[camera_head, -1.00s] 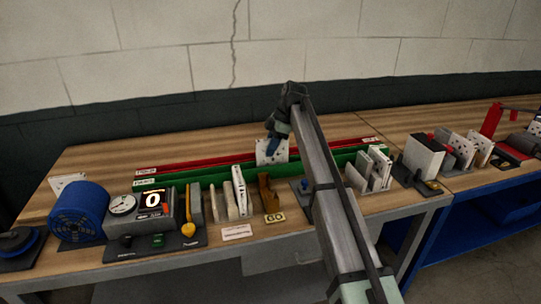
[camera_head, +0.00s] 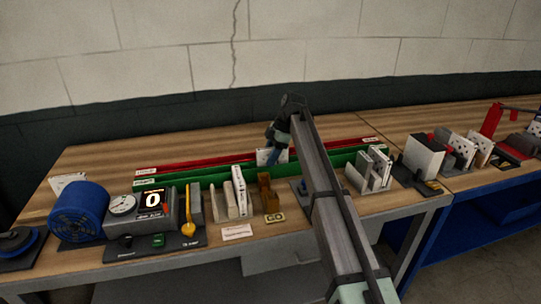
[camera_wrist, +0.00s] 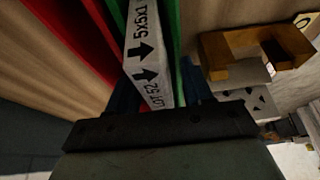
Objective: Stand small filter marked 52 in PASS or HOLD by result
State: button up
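The small filter is a white card-like block (camera_head: 264,156) with black arrows, "5x5x1" and "LOT 52" on its edge, which faces up in the wrist view (camera_wrist: 148,55). It stands between two green walls; a green wall hides its lower part in the head view. My gripper (camera_head: 277,143) is over it, with blue fingers on either side, apparently shut on it. The green channel (camera_head: 172,180) has a label at its left end, likely PASS. The red channel (camera_head: 190,163) runs behind it, with its own label, likely HOLD.
A grey gauge unit (camera_head: 150,209) showing 0 stands at the left, beside a blue roll (camera_head: 80,213). White filters stand in racks at centre (camera_head: 238,190) and right (camera_head: 378,168). A wooden block (camera_head: 266,192) is in front of the channels. The table behind them is clear.

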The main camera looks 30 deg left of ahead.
jog(key=shift+r, duration=0.15)
jog(key=v, duration=1.2)
